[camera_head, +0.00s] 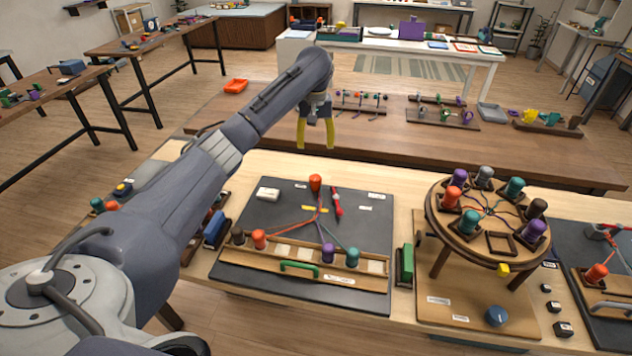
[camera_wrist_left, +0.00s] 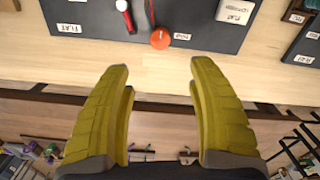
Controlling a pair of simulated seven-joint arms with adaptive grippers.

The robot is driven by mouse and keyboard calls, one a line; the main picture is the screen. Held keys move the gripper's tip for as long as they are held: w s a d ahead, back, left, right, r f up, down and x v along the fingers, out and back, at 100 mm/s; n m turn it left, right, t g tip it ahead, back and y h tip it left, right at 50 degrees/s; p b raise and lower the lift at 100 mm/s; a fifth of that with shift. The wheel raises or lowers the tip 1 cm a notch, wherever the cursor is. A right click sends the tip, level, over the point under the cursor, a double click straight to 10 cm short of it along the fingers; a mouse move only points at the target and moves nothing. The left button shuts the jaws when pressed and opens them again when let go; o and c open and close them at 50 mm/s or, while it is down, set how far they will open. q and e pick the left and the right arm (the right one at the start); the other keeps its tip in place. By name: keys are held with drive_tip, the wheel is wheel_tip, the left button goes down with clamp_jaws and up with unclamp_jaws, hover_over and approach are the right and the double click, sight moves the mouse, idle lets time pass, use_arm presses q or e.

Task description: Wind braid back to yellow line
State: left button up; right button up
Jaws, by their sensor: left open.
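A dark mat (camera_head: 345,222) on the front table carries a flat braiding setup. An orange-red knob (camera_head: 315,184) stands at its far side, and it also shows in the left wrist view (camera_wrist_left: 160,39). Red and teal cords (camera_head: 318,216) run from the knob towards the near bobbins, crossing a short yellow strip (camera_head: 313,208). Dark, orange (camera_head: 259,239), purple (camera_head: 327,253) and teal (camera_head: 352,258) bobbins sit at a wooden rack. My left gripper (camera_head: 316,146) is open and empty, above and beyond the knob. My right gripper is not in view.
A red-and-white tool (camera_head: 337,203) lies right of the knob, a white block (camera_head: 268,194) to the left. A green handle (camera_head: 299,269) fronts the rack. A round braiding stand (camera_head: 462,236) with several bobbins rises at right. A long table with parts lies behind.

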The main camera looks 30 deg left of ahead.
sight(315, 177)
use_arm(q)
wheel_tip(315, 177, down, 16)
drive_tip(key=shift+f, duration=0.15)
idle(0.5)
clamp_jaws()
idle(0.5)
